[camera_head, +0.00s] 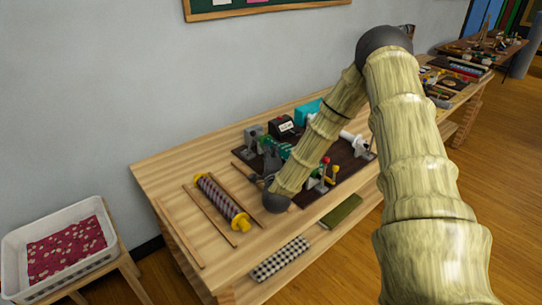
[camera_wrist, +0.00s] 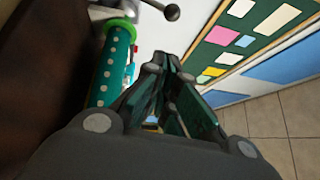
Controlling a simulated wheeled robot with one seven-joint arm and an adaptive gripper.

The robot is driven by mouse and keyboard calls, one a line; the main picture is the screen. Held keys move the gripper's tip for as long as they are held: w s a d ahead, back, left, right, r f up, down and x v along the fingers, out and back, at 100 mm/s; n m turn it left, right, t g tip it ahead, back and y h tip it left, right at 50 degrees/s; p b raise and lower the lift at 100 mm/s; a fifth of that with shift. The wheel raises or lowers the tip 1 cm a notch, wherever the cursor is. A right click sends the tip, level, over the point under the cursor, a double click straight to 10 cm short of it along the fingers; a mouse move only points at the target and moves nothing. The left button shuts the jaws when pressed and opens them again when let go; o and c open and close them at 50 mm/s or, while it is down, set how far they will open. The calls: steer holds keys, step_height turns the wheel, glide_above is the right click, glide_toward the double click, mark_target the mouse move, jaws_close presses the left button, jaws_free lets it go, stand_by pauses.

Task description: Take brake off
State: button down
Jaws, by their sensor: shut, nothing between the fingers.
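A machine (camera_head: 322,151) with grey, green and white parts stands on a dark board on the wooden table. It has upright levers, one with a red knob (camera_head: 326,160) and one with a yellow knob (camera_head: 335,169). I cannot tell which part is the brake. My gripper (camera_wrist: 164,82) is shut and empty, at the left end of the machine; my arm hides part of it in the head view. In the wrist view, a teal white-dotted cylinder (camera_wrist: 108,72) with a green ring lies left of my fingers. A metal lever with a ball end (camera_wrist: 171,12) is above them, apart.
A roll with yellow ends (camera_head: 222,202) lies between wooden strips on the table's left. A white basket with red dotted cloth (camera_head: 66,247) stands at lower left. A checked cloth (camera_head: 280,258) lies on the lower shelf. The wall is close behind the table.

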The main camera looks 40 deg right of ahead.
steer(key=w+p, duration=0.2)
steer(key=w, duration=0.4)
steer(key=shift+w+d+r, duration=0.35)
steer(key=shift+w+d, duration=0.05)
steer(key=shift+d, duration=0.05)
steer(key=shift+w+a+r, duration=0.1)
steer(key=shift+w, duration=0.1)
